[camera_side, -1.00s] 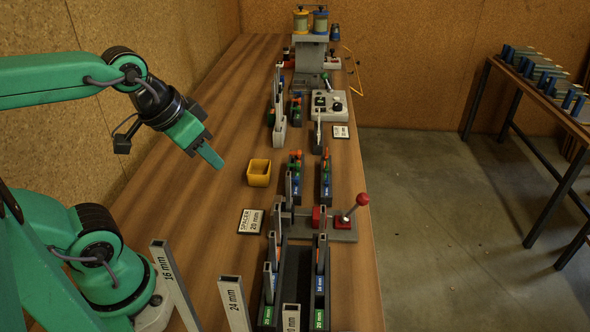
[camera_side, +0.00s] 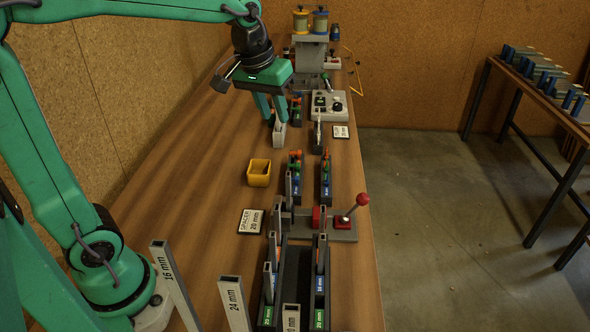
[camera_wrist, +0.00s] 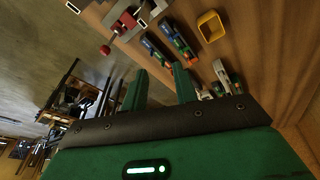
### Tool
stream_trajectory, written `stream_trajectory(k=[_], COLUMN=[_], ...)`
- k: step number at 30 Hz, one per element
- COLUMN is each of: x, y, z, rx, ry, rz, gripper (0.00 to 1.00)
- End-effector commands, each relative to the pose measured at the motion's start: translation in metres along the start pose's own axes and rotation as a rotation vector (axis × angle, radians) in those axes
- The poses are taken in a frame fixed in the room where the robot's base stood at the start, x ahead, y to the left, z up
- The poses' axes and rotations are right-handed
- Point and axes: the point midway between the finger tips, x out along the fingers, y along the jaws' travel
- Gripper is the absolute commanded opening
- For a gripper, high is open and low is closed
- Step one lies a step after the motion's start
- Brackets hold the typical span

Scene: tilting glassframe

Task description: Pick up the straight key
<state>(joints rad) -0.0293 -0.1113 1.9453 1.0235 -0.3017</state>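I cannot tell for certain which item is the straight key. My gripper (camera_side: 275,118) points down over the far half of the bench, beside a pale grey upright piece (camera_side: 280,137). Its two green fingers stand apart, and the wrist view shows a clear gap between the tips (camera_wrist: 160,70) with nothing held. The fingers and the gripper body hide part of the grey pieces behind them. Another slim grey upright piece (camera_side: 318,134) stands to the right. Whether the fingers touch anything is not clear.
A yellow bin (camera_side: 259,173) and two blue holders with coloured parts, left (camera_side: 295,185) and right (camera_side: 326,185), stand nearer. A red-knobbed lever (camera_side: 362,200), a control box (camera_side: 329,106) and tall spacer posts (camera_side: 235,303) also stand here. The bench's left side is largely clear.

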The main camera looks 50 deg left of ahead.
Motion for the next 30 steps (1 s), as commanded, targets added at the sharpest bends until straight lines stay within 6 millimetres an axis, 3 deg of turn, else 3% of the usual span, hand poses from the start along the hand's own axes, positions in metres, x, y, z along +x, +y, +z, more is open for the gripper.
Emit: stream_trajectory(k=[15,30], x=[0.075,0.179], y=[0.017,0.021], z=[-0.086,-0.138], rx=[-0.205,-0.395], ry=[-0.120,-0.222], rz=[-0.054,-0.122], gripper=[0.29,0.29])
